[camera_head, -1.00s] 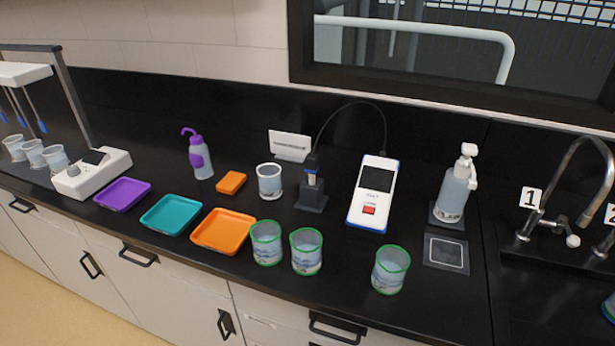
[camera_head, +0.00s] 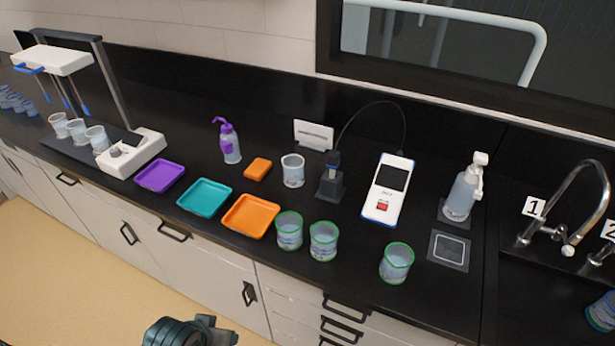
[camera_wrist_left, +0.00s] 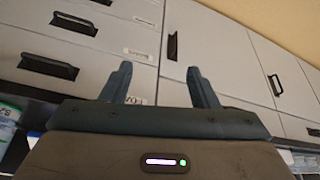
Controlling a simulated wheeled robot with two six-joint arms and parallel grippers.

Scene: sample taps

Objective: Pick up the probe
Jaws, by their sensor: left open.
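The probe (camera_head: 333,160) stands upright in a dark holder (camera_head: 330,187) on the black counter. A black cable loops from its top to a white handheld meter (camera_head: 388,190) on its right. My left gripper (camera_wrist_left: 158,82) is open and empty in the left wrist view, with its two fingers apart and cabinet fronts beyond them. In the head view a part of my dark arm shows at the bottom edge, well below and in front of the counter, far from the probe. My right gripper is not in view.
Green-rimmed beakers (camera_head: 323,241) stand along the front edge before the holder. A clear beaker (camera_head: 293,171) is left of it. Orange (camera_head: 250,216), teal (camera_head: 205,198) and purple (camera_head: 160,176) trays lie further left. A pump bottle (camera_head: 462,192) and sink tap (camera_head: 575,205) are right.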

